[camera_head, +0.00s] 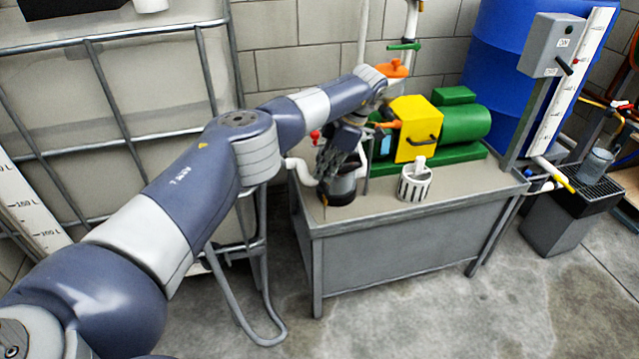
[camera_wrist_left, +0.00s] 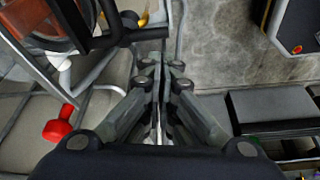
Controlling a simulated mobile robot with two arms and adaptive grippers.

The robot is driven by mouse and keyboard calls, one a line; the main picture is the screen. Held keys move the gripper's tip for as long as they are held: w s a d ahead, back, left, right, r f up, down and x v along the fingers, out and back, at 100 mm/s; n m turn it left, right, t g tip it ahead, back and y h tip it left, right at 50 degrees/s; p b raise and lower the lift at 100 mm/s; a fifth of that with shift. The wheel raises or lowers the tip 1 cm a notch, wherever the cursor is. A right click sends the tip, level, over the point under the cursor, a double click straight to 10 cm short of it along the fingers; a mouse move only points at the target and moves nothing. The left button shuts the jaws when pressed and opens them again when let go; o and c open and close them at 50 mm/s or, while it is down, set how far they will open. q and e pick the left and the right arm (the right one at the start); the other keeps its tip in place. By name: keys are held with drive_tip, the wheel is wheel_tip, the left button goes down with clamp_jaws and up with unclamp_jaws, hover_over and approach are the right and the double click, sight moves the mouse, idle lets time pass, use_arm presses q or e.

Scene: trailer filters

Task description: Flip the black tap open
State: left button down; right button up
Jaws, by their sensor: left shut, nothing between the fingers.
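My left arm reaches in from the left over the grey workbench (camera_head: 400,232). My left gripper (camera_head: 333,168) is at the bench's left end, just above a dark, round, pot-like vessel (camera_head: 342,188). In the left wrist view the fingers (camera_wrist_left: 157,75) are together, with nothing seen between them. A black bar (camera_wrist_left: 140,34) lies just beyond the fingertips there; I cannot tell whether it is the black tap or whether it is touched. No black tap stands out clearly in the head view; the arm hides part of that area. My right gripper does not show.
A red knob (camera_head: 315,136) is close left of the gripper; a red handle (camera_wrist_left: 60,125) shows in the wrist view. A yellow and green pump (camera_head: 416,130) and a slotted white cup (camera_head: 414,185) stand to the right. A caged tank (camera_head: 120,90) is left.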

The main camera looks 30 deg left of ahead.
use_arm(q)
drive_tip(key=v, duration=0.6)
drive_tip(key=shift+r, duration=0.35)
drive_tip(key=shift+d, duration=0.15)
